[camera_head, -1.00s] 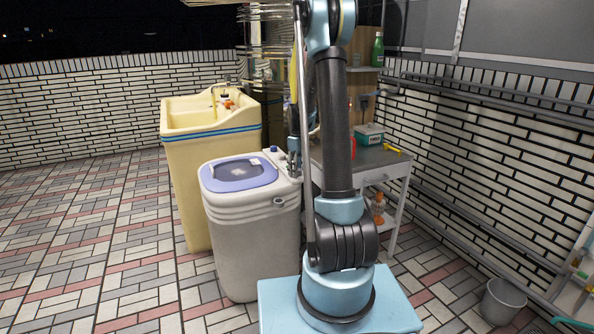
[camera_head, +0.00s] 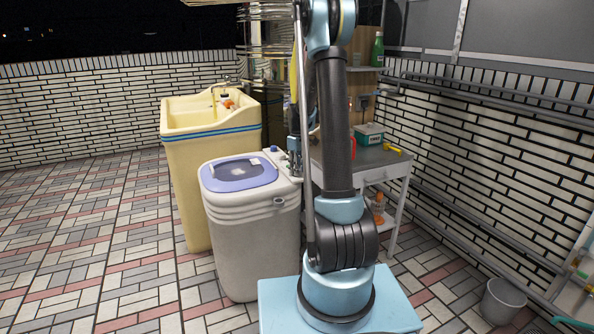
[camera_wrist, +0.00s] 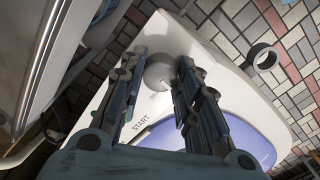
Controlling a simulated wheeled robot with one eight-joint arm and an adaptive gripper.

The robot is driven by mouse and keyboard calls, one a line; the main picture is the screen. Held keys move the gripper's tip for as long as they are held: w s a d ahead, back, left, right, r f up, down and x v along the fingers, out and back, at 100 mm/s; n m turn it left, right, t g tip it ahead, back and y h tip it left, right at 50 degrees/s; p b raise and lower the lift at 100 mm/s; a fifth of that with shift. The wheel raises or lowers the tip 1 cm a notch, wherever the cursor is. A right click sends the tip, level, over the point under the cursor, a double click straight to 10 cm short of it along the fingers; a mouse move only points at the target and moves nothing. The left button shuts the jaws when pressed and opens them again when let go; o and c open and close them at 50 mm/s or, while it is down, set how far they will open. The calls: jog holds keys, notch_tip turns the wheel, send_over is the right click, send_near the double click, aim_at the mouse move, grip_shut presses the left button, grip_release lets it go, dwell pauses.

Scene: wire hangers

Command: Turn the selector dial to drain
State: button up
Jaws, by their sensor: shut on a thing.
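The selector dial (camera_wrist: 160,72) is a round grey knob on the white control panel of the washing machine (camera_head: 252,235). In the wrist view, the two fingers of my gripper (camera_wrist: 160,66) stand on either side of the dial and are shut on it. The printed word START (camera_wrist: 141,142) shows below it. Another small label lies just under the dial, but it is too small to read for sure. In the head view, my gripper (camera_head: 294,156) is at the machine's back right corner, and the dial is hidden there.
A bucket (camera_head: 503,300) stands on the floor at right.

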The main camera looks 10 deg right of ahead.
jog(key=m, duration=1)
jog(key=shift+m, duration=0.3)
dwell(0.4)
jog(key=o, duration=1.1)
jog(key=shift+r, duration=0.1)
notch_tip(320, 180, up, 12)
jog(key=shift+f, duration=0.15)
